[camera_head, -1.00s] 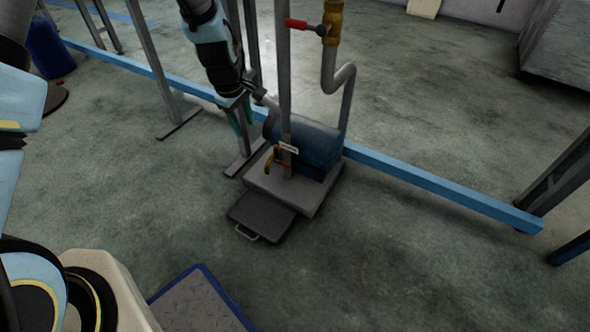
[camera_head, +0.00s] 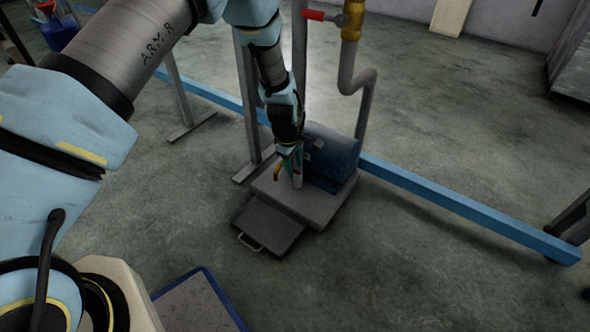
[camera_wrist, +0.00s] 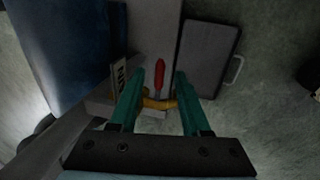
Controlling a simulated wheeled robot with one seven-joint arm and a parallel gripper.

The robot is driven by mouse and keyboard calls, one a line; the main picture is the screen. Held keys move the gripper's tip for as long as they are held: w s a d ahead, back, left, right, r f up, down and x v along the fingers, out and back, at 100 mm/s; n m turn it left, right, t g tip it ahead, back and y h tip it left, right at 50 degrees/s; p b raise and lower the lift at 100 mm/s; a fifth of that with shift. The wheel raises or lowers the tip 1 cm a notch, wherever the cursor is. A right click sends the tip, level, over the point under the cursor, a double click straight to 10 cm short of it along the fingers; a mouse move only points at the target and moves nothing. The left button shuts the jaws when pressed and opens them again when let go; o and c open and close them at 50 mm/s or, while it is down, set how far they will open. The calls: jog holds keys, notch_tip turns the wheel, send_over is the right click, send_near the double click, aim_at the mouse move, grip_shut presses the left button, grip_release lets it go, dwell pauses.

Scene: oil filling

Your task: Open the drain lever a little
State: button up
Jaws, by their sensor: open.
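The drain lever (camera_wrist: 159,73) has a red handle and shows in the wrist view beyond a brass drain valve (camera_wrist: 157,103). My gripper (camera_wrist: 160,82) is open, with teal fingers on either side of the lever and valve. I see gaps between the fingers and the red handle; whether a finger touches the brass is unclear. In the head view my gripper (camera_head: 293,162) points down over the valve at the pipe's lower end. It hides most of the lever there, and only a bit of yellow valve (camera_head: 278,173) shows.
A blue tank (camera_head: 332,155) stands close behind my gripper on a grey base (camera_head: 318,207). A dark tray (camera_head: 268,224) with a handle lies in front. Another red lever (camera_head: 313,15) sits higher on the piping. A small sign (camera_wrist: 121,74) is left of the fingers.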

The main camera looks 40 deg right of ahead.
jog(key=shift+d+f, duration=0.1)
jog(key=shift+f, duration=0.35)
grip_shut()
dwell(1.2)
